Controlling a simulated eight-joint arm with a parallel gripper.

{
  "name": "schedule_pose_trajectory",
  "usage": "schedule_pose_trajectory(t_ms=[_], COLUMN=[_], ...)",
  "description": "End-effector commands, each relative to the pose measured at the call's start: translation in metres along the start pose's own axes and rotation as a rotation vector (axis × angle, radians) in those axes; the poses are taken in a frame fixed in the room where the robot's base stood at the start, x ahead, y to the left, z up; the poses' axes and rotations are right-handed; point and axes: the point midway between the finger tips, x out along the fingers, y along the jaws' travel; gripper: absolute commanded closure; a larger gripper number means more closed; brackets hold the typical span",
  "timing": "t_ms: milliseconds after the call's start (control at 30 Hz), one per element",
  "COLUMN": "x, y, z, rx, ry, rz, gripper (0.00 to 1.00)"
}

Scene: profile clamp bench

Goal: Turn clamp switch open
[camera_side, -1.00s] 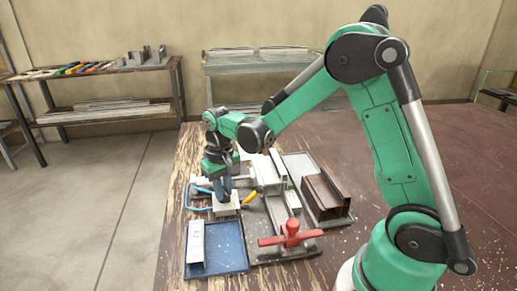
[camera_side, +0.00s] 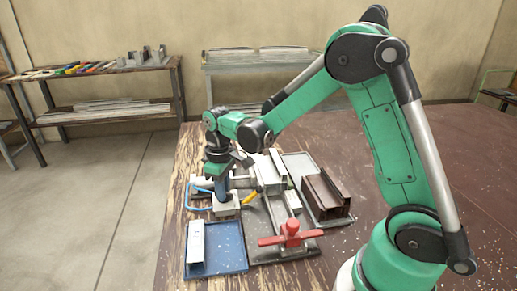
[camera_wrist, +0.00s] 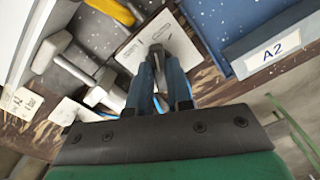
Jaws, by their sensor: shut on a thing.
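The clamp switch (camera_side: 226,208) is a small pale box on the bench, under my gripper. In the wrist view its white label plate (camera_wrist: 135,50) carries a printed diagram and tilts in the picture. My gripper (camera_wrist: 158,60) points down at the switch with its two blue fingers close together. They are shut on a grey switch lever (camera_wrist: 157,52) that stands up from the plate. The fingertips hide part of the lever. In the side view my gripper (camera_side: 222,195) reaches the top of the box, and the lever itself is too small to make out.
A blue tray (camera_side: 232,261) with a light metal profile (camera_side: 196,244) lies in front of the switch. A clamp with a red handle (camera_side: 290,235) stands to the right. A yellow handle (camera_side: 249,197) lies close beside the switch. Brown profiles (camera_side: 327,197) lie farther right.

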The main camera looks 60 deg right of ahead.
Motion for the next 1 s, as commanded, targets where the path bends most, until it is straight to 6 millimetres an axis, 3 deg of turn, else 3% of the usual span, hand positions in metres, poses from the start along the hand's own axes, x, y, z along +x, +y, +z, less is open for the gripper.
schedule_pose_trajectory(t_ms=[500, 1000], x=[-0.0005, -0.0005], y=[0.0001, -0.0001], z=[-0.0009, -0.0011], rx=[-0.410, -0.541], ry=[0.003, 0.004], rz=[0.001, 0.001], gripper=[1.00, 1.00])
